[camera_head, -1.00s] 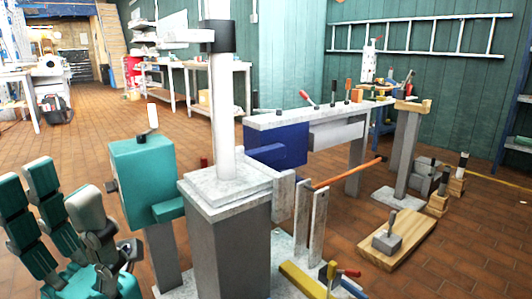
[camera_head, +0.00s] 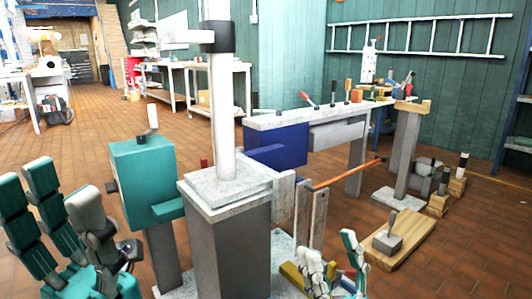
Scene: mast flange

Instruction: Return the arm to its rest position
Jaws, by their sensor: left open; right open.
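My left gripper (camera_head: 58,208), with teal and grey fingers, is large in the lower left of the head view. It is open and empty, left of the teal box on a grey post (camera_head: 145,180). My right gripper (camera_head: 331,256) shows at the bottom, right of centre, with pale and teal fingers spread open. Nothing shows between them. It is in front of the wooden board with a grey block (camera_head: 410,245), near a yellow bar (camera_head: 292,275) that it partly covers. The white mast (camera_head: 223,115) stands upright on a grey pedestal (camera_head: 230,245), between the two grippers.
A bench with several upright tools (camera_head: 285,117) stands behind the pedestal. An orange rod (camera_head: 345,173) juts right across grey uprights. Small blocks (camera_head: 440,203) stand at the right. Brick floor (camera_head: 480,255) is clear at the far right.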

